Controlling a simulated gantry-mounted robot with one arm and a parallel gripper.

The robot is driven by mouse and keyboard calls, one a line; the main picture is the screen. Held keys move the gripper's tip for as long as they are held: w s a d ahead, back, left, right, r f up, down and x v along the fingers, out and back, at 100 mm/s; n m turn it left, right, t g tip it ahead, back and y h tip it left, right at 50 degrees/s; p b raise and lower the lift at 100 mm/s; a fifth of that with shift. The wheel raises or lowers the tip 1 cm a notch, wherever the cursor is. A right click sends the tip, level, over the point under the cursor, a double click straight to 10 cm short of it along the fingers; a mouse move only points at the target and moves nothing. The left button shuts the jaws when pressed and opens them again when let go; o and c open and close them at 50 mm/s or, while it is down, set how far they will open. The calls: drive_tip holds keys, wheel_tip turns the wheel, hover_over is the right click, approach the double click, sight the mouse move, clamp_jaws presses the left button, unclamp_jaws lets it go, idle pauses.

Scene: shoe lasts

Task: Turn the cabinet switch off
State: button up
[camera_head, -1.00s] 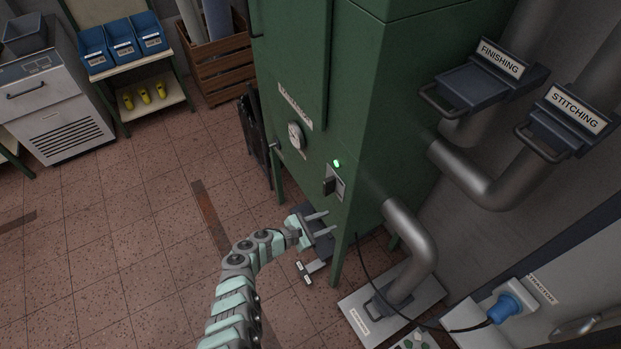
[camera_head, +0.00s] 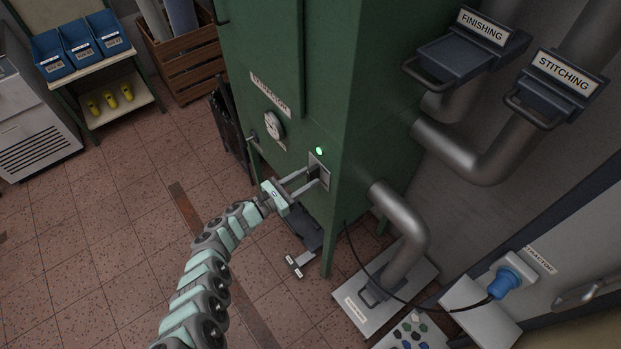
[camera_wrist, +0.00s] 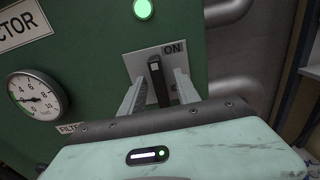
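The green cabinet (camera_head: 290,60) stands in the middle of the head view. Its switch is a dark lever on a pale plate (camera_head: 320,172). In the wrist view the black lever (camera_wrist: 158,80) points up on the plate (camera_wrist: 145,62), by the word ON. A green lamp (camera_head: 319,151) above it is lit, and it shows in the wrist view too (camera_wrist: 144,9). My gripper (camera_head: 308,180) is at the plate, its fingers apart. In the wrist view the fingers (camera_wrist: 158,92) stand on either side of the lever, with gaps. The lower plate is partly hidden.
A round gauge (camera_head: 274,125) is left of the switch. A metal pipe (camera_head: 400,225) leaves the cabinet's right side low down. A black cable (camera_head: 375,285) runs to a blue plug (camera_head: 506,283). The tiled floor (camera_head: 130,240) at left is mostly clear.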

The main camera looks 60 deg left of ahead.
drive_tip(key=shift+x, duration=0.95)
drive_tip(key=shift+s, duration=0.1)
clamp_jaws()
